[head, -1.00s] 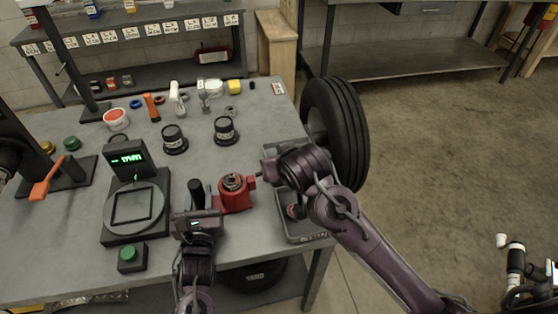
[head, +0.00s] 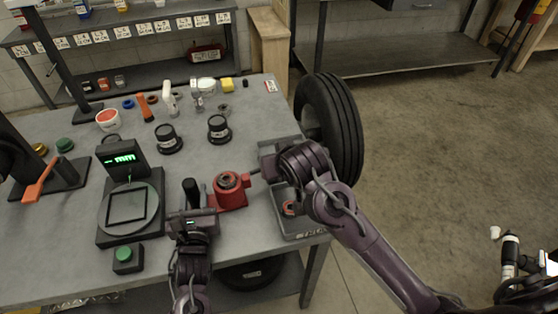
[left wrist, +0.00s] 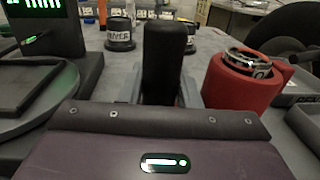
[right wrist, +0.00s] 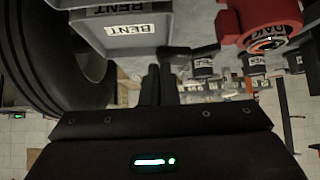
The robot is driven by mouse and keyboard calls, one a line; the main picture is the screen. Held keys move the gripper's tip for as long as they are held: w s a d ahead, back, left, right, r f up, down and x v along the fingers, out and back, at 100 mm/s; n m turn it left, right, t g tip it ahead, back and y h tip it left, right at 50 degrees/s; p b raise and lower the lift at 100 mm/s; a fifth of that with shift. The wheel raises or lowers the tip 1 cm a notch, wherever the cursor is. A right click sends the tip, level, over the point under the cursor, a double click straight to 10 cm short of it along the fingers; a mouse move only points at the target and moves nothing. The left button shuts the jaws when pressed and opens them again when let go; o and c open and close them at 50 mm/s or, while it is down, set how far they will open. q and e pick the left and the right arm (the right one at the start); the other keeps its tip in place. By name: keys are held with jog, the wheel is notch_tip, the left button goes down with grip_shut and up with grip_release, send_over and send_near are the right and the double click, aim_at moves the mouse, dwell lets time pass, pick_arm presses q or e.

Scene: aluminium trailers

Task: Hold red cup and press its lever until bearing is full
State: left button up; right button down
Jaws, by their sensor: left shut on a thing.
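The red cup (head: 229,190) stands upright on the grey table, with a metal bearing (left wrist: 250,62) in its top. A black upright handle (head: 191,190) stands left of the cup. My left gripper (head: 191,212) is shut around this handle, which also shows in the left wrist view (left wrist: 165,60). A dark lever (head: 254,173) sticks out from the cup's right side and shows in the right wrist view (right wrist: 204,50). My right gripper (head: 266,163) is beside the lever's outer end, its fingers together. Whether they touch the lever is unclear.
A grey tray labelled BENT (right wrist: 125,35) lies under my right arm, close to a black tyre (head: 335,125). A scale with a green display (head: 122,160) and a green button (head: 124,254) stand left. Two black pots (head: 168,140) stand behind the cup.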

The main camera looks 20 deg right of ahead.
jog(key=shift+f, duration=0.1)
jog(key=w+d+r+v, duration=0.1)
jog(key=w+r+v, duration=0.1)
jog(key=v, duration=1.1)
jog(key=shift+w, duration=0.15)
dwell(2.7)
jog(key=w+a+m+g+y, duration=0.2)
jog(key=w+a+m, duration=0.5)
jog(key=m, duration=1.1)
jog(key=shift+w+a+y, duration=0.2)
jog(key=shift+a+y, duration=0.2)
jog(key=shift+a, duration=0.1)
jog(key=shift+f, duration=0.2)
notch_tip(320, 180, down, 8)
jog(key=d, duration=0.2)
jog(key=shift+d+f, duration=0.2)
jog(key=shift+d, duration=0.05)
